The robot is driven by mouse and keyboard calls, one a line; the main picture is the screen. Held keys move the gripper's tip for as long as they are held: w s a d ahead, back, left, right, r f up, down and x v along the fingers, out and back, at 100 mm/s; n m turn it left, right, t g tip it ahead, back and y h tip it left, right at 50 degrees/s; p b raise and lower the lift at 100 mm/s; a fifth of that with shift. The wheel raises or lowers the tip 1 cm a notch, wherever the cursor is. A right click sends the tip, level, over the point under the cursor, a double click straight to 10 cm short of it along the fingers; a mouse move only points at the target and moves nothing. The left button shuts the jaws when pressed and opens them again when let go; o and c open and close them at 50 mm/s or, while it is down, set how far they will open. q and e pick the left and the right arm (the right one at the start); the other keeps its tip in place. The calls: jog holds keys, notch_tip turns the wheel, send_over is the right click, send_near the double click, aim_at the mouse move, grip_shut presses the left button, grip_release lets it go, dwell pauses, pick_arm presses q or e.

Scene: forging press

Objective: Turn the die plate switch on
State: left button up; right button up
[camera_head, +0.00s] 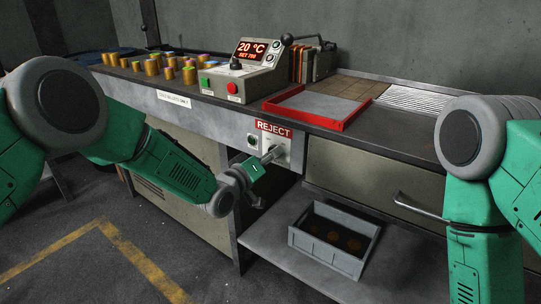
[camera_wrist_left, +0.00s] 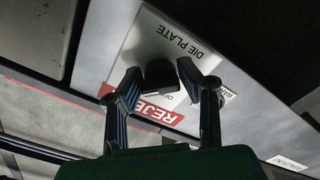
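The die plate switch is a dark knob (camera_wrist_left: 162,76) on a white panel labelled "DIE PLATE", upside down in the left wrist view. Part of an "OFF" label shows beside it. My left gripper (camera_wrist_left: 160,82) is open, with one finger on each side of the knob; I cannot tell whether they touch it. In the head view the white panel (camera_head: 296,152) is on the bench front under the red REJECT sign (camera_head: 273,129), and my left gripper (camera_head: 273,154) is in front of it, hiding the knob. My right arm is at the right; its gripper is outside the view.
A grey bin (camera_head: 330,240) with dark round pieces stands on the lower shelf. A drawer handle (camera_head: 420,207) sticks out at the right. On the bench are a control box (camera_head: 242,80) reading 20 °C, a red-edged tray (camera_head: 316,107) and several brass-coloured cylinders.

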pick_arm(q)
jog(key=shift+o, duration=1.4)
jog(key=shift+s+d+f, duration=0.1)
jog(key=shift+s+f, duration=0.1)
jog(key=shift+f, duration=0.2)
jog(key=shift+w+r, duration=0.15)
jog(key=shift+r, duration=0.05)
jog(key=shift+r, duration=0.1)
jog(key=v, duration=1.2)
